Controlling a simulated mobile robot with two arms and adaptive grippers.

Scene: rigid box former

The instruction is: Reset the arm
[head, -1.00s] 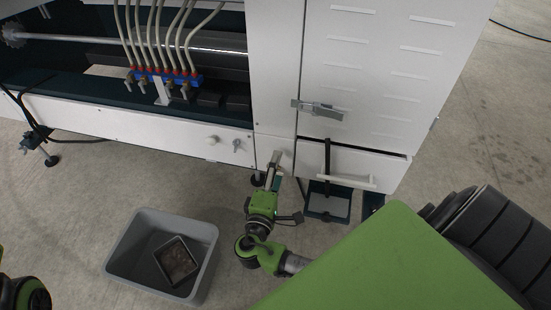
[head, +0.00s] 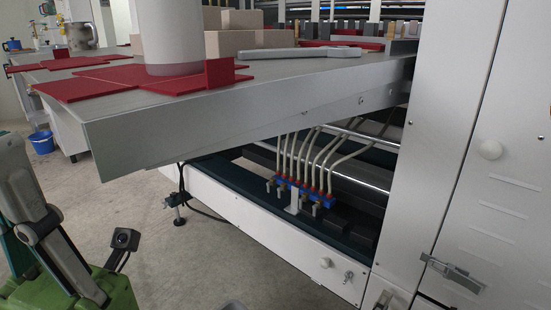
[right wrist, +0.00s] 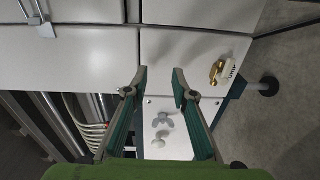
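My right gripper (right wrist: 160,82) is open and empty in the right wrist view, its two fingers apart in front of a white machine panel. My left arm's green and black end (head: 45,235) is large at the lower left of the head view, cut off by the edge. I cannot tell its finger opening.
The white machine cabinet (head: 470,190) stands at the right. A metal table (head: 250,105) with red sheets and tan boxes juts out above the blue hose manifold (head: 305,192). A blue bucket (head: 42,142) stands at the far left. Open floor (head: 150,205) lies below the table.

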